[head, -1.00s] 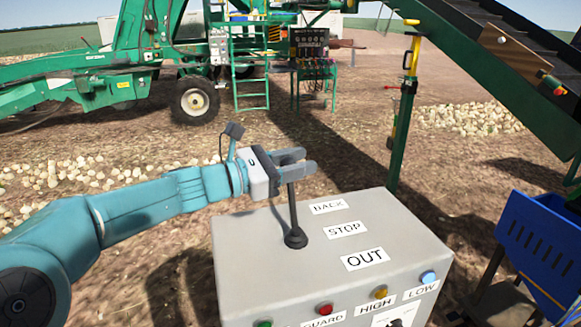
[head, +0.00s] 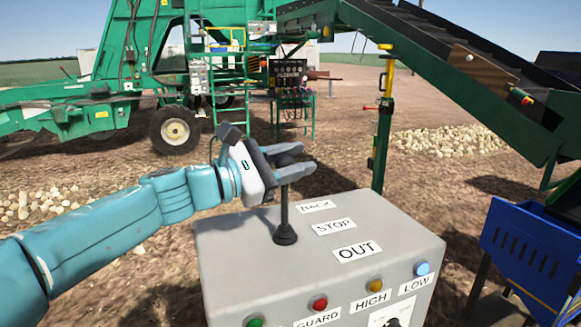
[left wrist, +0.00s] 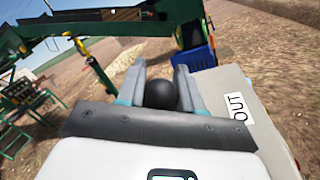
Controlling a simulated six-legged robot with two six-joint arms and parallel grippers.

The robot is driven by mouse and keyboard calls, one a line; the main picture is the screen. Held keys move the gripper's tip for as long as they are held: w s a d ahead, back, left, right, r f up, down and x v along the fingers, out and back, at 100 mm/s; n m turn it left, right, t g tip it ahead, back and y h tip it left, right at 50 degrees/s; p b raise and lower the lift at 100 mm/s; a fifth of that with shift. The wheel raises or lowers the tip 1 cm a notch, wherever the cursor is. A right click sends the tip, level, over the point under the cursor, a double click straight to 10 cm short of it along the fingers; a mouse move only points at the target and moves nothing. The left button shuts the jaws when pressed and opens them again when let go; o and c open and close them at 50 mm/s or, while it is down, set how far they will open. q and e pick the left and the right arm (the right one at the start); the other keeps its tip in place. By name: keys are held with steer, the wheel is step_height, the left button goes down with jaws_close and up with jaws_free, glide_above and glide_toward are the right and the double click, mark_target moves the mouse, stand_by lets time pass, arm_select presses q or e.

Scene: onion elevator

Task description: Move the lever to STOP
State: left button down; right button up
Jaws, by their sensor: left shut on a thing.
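The black lever (head: 285,215) stands nearly upright on the top of the grey control box (head: 225,250), to the left of the labels. The STOP label (head: 334,226) lies between the BACK label (head: 315,206) and the OUT label (head: 357,252). My left gripper (head: 300,167) is shut on the lever at its round black knob. In the left wrist view the knob (left wrist: 161,95) sits between the two fingers. My right gripper is in neither view.
Several coloured buttons, among them a red one (head: 319,302) and a blue one (head: 422,268), line the box's front edge. A green conveyor (head: 440,65) rises behind. A blue bin (head: 530,255) stands at the right.

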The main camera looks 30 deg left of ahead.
arm_select(q)
steer(key=shift+f, duration=0.1)
steer(key=c, duration=1)
jaws_free()
steer(key=shift+c, duration=0.2)
steer(key=o, duration=0.3)
steer(key=shift+w, duration=0.2)
steer(key=shift+s+a, duration=0.15)
steer(key=shift+s, duration=0.25)
steer(key=b+v, duration=0.3)
steer(key=v, duration=1.2)
steer(key=shift+s+b, duration=0.2)
steer(key=shift+b, duration=0.2)
